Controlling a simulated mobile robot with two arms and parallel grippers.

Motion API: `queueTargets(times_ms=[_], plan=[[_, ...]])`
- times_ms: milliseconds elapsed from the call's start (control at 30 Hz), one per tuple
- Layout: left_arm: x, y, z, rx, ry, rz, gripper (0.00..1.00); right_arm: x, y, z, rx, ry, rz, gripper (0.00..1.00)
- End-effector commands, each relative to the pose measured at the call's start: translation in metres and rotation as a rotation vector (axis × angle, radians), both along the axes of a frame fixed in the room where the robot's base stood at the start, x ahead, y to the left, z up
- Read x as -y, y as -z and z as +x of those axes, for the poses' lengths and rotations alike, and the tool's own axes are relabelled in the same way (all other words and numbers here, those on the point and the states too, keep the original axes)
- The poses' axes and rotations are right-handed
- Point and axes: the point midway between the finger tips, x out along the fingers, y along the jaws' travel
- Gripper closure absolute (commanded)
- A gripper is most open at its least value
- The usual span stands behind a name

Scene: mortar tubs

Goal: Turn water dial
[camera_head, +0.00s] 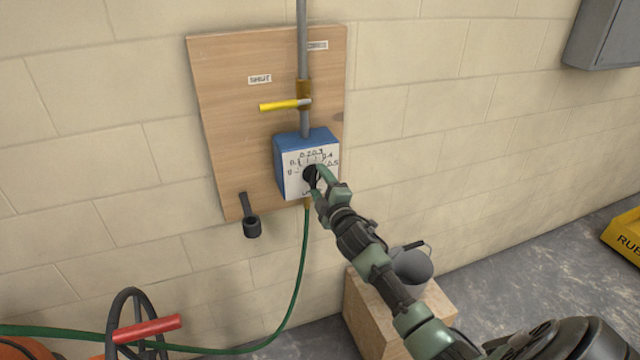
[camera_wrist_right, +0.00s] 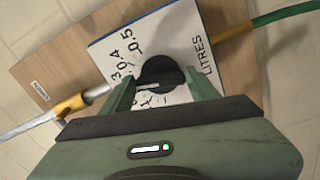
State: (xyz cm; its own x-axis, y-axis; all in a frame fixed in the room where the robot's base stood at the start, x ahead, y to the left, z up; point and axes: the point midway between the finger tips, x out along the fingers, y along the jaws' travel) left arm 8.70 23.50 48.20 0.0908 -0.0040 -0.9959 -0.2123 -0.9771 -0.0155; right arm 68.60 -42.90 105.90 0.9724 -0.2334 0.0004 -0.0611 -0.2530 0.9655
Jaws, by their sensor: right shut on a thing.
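The water dial is a black knob (camera_wrist_right: 160,74) on the white numbered face (camera_head: 325,178) of a blue box (camera_head: 305,142). The box is mounted on a wooden board on the wall. My right gripper (camera_head: 315,176) reaches up to the knob from the lower right and is shut on it. In the right wrist view the fingers (camera_wrist_right: 160,88) stand on either side of the knob. A pale pointer mark shows on the knob, but the fingers hide part of the scale. The face reads "LITRES" along one edge. My left gripper is not in view.
A yellow lever (camera_head: 280,105) sits on the grey pipe (camera_head: 302,45) above the box. A green hose (camera_head: 298,270) hangs below. A yellow tub (camera_head: 625,235) is at the far right.

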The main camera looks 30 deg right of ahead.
Motion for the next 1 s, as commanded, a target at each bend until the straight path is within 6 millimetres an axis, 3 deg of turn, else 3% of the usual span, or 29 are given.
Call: queueTargets(times_ms=[167,200,267,667,1000], plan=[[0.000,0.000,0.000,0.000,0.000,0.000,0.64,0.000,0.003,-0.001,-0.005,0.001,0.000,0.80],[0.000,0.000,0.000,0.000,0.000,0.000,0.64,0.000,0.003,-0.001,-0.005,0.000,0.000,0.29],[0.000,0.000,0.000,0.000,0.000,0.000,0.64,0.000,0.003,-0.001,-0.004,0.000,0.000,0.18],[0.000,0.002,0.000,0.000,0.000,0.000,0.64,-0.002,0.002,-0.008,-0.003,-0.001,-0.002,0.18],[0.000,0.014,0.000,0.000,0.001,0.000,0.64,-0.015,0.004,-0.060,-0.004,-0.001,0.000,0.18]])
